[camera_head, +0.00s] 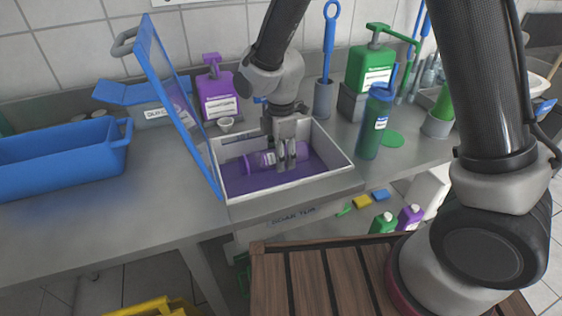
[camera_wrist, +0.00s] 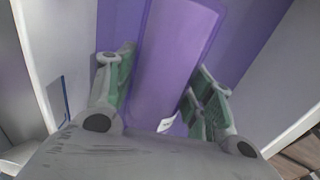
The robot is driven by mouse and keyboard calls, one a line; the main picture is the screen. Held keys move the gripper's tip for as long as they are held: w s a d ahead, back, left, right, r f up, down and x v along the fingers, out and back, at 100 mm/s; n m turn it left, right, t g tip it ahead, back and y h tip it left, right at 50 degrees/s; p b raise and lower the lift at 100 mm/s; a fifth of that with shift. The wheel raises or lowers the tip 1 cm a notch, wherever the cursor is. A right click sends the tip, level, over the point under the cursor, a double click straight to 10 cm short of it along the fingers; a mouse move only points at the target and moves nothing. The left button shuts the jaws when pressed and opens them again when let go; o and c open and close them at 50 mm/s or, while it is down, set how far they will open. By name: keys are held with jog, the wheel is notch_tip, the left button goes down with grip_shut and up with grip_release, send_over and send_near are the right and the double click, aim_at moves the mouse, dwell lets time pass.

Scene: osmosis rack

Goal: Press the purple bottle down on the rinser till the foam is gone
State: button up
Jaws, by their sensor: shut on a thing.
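The purple bottle (camera_head: 258,160) lies on its side in a white soak tub (camera_head: 342,160) with purple liquid on the bottom. My gripper (camera_head: 286,158) reaches down into the tub from above and is shut on the bottle. In the wrist view, the purple bottle (camera_wrist: 175,55) runs between the two green-padded fingers of my gripper (camera_wrist: 160,95). A bit of white label shows by the bottle near the palm. I cannot make out the rinser in either view. The fingers hide part of the bottle.
A blue-framed lid (camera_head: 172,90) stands open at the tub's left side. A green bottle (camera_head: 374,125) stands right of the tub. A blue bin (camera_head: 60,165) is far left; the counter's front left is clear.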

jog(key=shift+r, duration=5.15)
jog(key=shift+a, duration=0.1)
